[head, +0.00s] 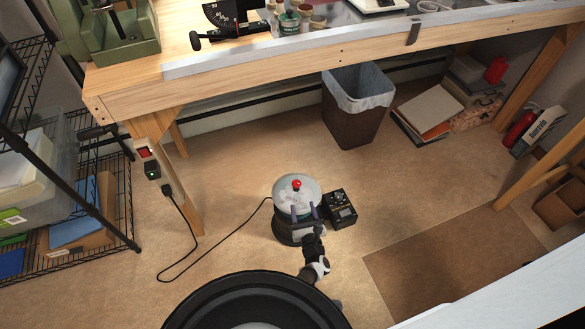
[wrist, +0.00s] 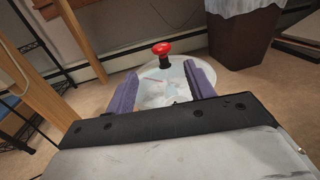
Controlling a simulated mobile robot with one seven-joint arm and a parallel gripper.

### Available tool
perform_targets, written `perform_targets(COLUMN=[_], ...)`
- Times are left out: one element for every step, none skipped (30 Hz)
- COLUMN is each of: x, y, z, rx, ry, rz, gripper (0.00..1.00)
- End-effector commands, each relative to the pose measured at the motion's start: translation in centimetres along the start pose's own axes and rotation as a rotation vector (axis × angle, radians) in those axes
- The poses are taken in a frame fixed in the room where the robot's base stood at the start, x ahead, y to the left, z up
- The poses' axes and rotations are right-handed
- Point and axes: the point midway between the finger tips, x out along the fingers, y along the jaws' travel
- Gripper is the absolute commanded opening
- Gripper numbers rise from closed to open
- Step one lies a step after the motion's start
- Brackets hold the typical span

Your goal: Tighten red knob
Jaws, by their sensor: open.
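The red knob (head: 297,184) sits on top of a round machine with a pale, clear lid (head: 311,191) that stands on the floor. In the wrist view the red knob (wrist: 162,48) stands on a short dark stem, just beyond the fingertips and about midway between them. My gripper (head: 304,212) is at the near side of the lid, its two purple fingers spread apart. In the wrist view my gripper (wrist: 160,75) is open with nothing between the fingers except the view of the lid (wrist: 165,85). The fingers appear apart from the knob.
A wooden workbench (head: 330,60) overhangs behind. A lined bin (head: 355,115) stands under it. A wire rack (head: 100,200) stands left.

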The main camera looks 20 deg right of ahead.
Motion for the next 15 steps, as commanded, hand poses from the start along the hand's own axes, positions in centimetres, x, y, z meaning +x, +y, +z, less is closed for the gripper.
perform_targets(x=[-0.1, -0.1, 0.1, 0.3, 0.6, 1.0, 1.4, 1.9, 2.5, 3.0, 3.5, 4.2, 4.7, 5.2, 5.8], y=[-0.1, -0.1, -0.1, -0.1, -0.1, -0.1, -0.1, -0.1, -0.1, -0.1, -0.1, -0.1, -0.1, -0.1, -0.1], z=[-0.2, -0.2, -0.3, -0.4, -0.4, -0.5, -0.6, -0.6, -0.6, -0.7, -0.8, -0.8, -0.8, -0.7, -0.7], rx=[0.007, 0.009, 0.01, 0.01, 0.009, 0.007, 0.007, 0.007, 0.007, 0.006, 0.006, 0.006, 0.005, 0.006, 0.006], ry=[-0.001, -0.002, -0.002, -0.002, -0.002, -0.002, -0.003, -0.004, -0.004, -0.005, -0.004, -0.004, -0.004, -0.005, -0.004], rz=[-0.005, -0.006, -0.007, -0.007, -0.007, -0.006, -0.006, -0.005, -0.005, -0.006, -0.006, -0.005, -0.006, -0.006, -0.006], gripper=[0.54, 0.54, 0.54, 0.54, 0.54, 0.54, 0.54, 0.54, 0.54, 0.54, 0.54, 0.54, 0.54, 0.54, 0.54])
